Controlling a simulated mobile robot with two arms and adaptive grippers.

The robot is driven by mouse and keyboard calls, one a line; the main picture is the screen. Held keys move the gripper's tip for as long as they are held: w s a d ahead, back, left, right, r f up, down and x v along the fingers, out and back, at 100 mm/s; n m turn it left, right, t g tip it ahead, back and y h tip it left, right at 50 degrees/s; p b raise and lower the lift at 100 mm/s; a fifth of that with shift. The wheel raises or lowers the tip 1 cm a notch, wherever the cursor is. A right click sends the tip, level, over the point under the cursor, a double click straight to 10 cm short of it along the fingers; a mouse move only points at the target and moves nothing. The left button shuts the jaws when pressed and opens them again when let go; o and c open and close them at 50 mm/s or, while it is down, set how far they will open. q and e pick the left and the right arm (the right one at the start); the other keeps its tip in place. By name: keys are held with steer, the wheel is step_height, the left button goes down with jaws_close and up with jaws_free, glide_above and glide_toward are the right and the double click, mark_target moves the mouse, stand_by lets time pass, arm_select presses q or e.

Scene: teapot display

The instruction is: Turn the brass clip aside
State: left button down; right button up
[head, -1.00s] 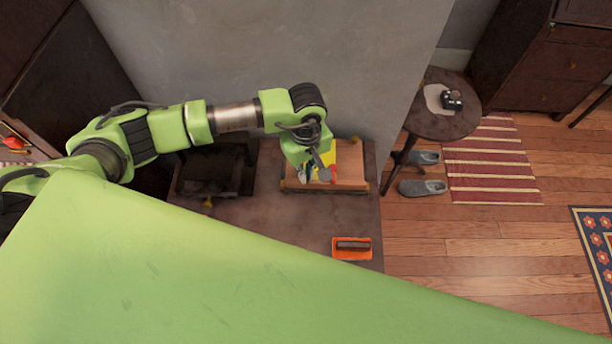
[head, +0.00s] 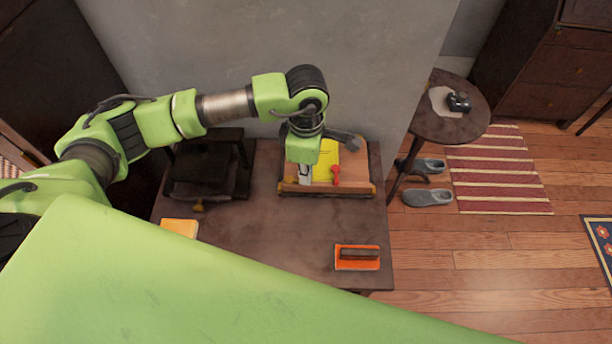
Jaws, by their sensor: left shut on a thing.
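My left gripper (head: 305,172) points down over the left part of a wooden board or tray (head: 345,189) on the dark table. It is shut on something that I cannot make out. Small brass-coloured pieces show at the tray's front left corner (head: 282,187) and front right corner (head: 373,189). Another brass-coloured piece (head: 198,207) shows at the front of a dark box-like stand (head: 205,170). I cannot tell which of these is the clip. A yellow sheet-like thing (head: 326,160) and a small red thing (head: 336,175) are on the tray. My right gripper is out of view.
An orange block with a dark top (head: 357,257) lies at the table's front right. A yellow-orange thing (head: 180,228) lies at front left, partly hidden by my green body part. The table (head: 270,230) is clear between them. A round side table (head: 450,122) stands right.

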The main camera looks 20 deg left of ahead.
arm_select(q)
steer(key=shift+n+b, duration=0.4)
steer(key=shift+n, duration=0.5)
steer(key=shift+w, duration=0.1)
steer(key=c, duration=2.2)
jaws_free()
steer(key=shift+c, duration=0.2)
steer(key=shift+r, duration=0.1)
step_height(320, 180, up, 12)
